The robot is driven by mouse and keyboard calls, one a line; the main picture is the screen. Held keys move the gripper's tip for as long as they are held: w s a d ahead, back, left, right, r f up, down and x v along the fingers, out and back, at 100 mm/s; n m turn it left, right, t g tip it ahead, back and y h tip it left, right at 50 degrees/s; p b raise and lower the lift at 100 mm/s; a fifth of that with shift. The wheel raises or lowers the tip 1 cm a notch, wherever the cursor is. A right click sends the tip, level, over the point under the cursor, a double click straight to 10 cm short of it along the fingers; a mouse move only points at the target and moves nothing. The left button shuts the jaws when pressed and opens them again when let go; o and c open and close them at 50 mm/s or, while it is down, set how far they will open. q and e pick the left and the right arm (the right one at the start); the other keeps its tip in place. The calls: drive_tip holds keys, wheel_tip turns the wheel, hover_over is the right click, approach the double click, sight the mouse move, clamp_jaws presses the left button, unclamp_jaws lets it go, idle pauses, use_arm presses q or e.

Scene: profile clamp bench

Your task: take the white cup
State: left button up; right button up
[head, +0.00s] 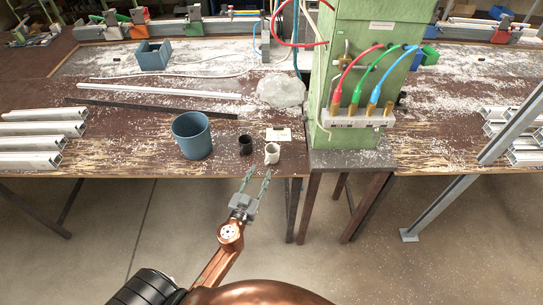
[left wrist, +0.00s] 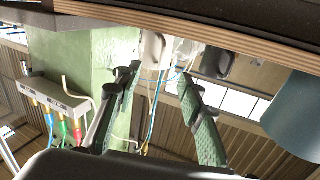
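The white cup (head: 272,153) stands upright near the front edge of the bench, just right of a black cup (head: 245,144). My left gripper (head: 258,175) is open and empty, its two green-padded fingers pointing toward the bench edge, short of the white cup. In the left wrist view, which is upside down, the white cup (left wrist: 152,47) shows beyond the open fingertips (left wrist: 159,72), close to the one on the left. The black cup (left wrist: 217,62) is to its right. I see no contact with either cup. My right gripper is not in view.
A blue bucket (head: 192,135) stands left of the cups, with a pale card or box (head: 279,135) behind them. A green machine column (head: 360,70) with colored hoses rises to the right. Aluminium profiles (head: 40,139) lie at left. Open floor lies before the bench.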

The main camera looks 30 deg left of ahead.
sight(269, 156)
use_arm(q)
drive_tip(key=w, duration=0.2)
drive_tip(key=w+p, duration=0.1)
drive_tip(key=w, duration=0.1)
drive_tip(key=w+a, duration=0.1)
drive_tip(key=w, duration=0.1)
drive_tip(key=shift+w+r+p, duration=0.25)
drive_tip(key=shift+p, duration=0.1)
drive_tip(key=shift+w+a+f, duration=0.1)
drive_tip(key=shift+w, duration=0.3)
drive_tip(key=shift+c, duration=0.7)
drive_tip(key=c, duration=0.3)
clamp_jaws()
